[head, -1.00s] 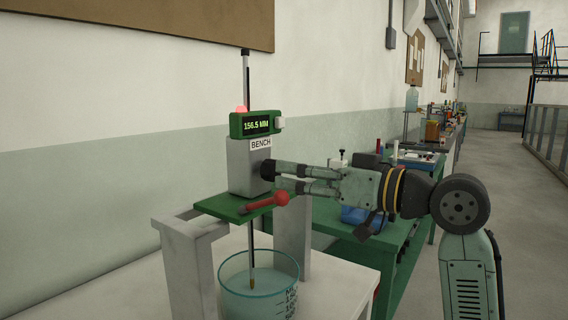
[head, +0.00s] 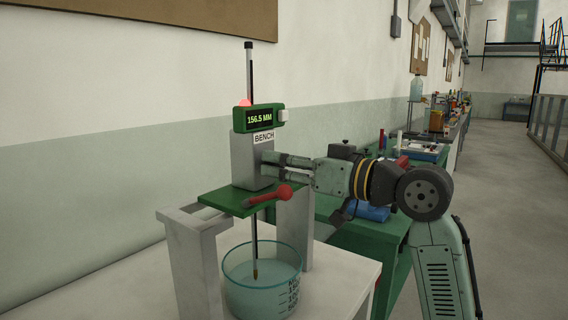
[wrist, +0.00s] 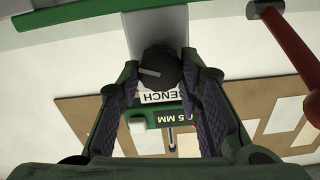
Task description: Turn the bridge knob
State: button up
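The bridge knob is a dark round knob (wrist: 160,68) with a pale pointer line, on the side of the grey block (head: 245,160) under the green readout (head: 259,118). The readout shows 156.5 MM. My gripper (head: 266,164) reaches in from the right, its fingertips beside the block, and hides the knob in the head view. In the wrist view the two padded fingers of my gripper (wrist: 161,72) lie on either side of the knob and appear to touch its edges. The pointer line runs slantwise.
A red-ended lever (head: 283,191) sticks out just below my gripper, by the green plate (head: 226,201). Below stands a glass beaker of liquid (head: 236,272) with a thin rod in it. A green bench (head: 390,245) with objects lies behind my arm.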

jog(key=c, duration=0.6)
jog(key=shift+n+b, duration=0.55)
jog(key=shift+n, duration=0.45)
jog(key=o, duration=1.1)
jog(key=shift+o, duration=0.2)
jog(key=shift+s+d, duration=0.1)
jog(key=v, duration=1.1)
jog(key=shift+s+d, duration=0.25)
jog(key=shift+d, duration=0.05)
